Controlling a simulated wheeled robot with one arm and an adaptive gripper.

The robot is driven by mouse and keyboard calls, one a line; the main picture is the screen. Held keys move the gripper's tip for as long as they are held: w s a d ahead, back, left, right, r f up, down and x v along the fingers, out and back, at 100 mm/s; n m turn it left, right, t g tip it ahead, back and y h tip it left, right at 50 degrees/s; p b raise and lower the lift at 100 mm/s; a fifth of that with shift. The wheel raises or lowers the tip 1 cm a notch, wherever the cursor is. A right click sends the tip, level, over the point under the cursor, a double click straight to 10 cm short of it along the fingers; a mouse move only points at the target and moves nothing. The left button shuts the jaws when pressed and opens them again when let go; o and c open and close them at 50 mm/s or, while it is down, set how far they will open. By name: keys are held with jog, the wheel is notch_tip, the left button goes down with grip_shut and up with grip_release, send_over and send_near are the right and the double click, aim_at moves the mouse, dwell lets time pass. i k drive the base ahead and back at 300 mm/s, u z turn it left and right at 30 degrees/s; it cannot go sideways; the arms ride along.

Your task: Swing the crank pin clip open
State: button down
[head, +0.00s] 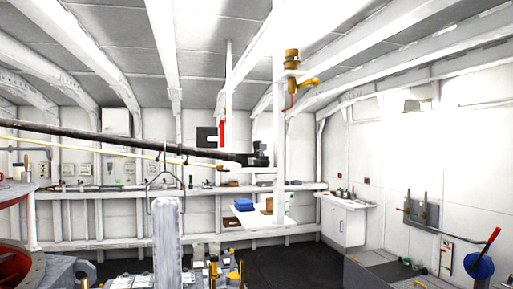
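I cannot pick out the crank pin clip for certain in the head view. A blue disc (479,266) with a red-tipped handle (489,240) stands at the lower right; it looks like a crank, but no clip can be told on it at this size. A grey bracketed fitting (422,210) with upright rods is on the wall just left of and above it. My gripper is not in view, so I cannot tell where it is relative to these things.
A long dark pole (120,137) crosses the left half. A grey upright post (168,240) stands in front. A grey box (385,270) is at the lower right. A white cabinet (343,222) stands behind. Dark floor (292,264) shows clear between them.

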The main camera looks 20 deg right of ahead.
aim_at(263, 146)
jog(key=u, duration=0.3)
jog(key=i, duration=0.65)
jog(key=u, duration=0.55)
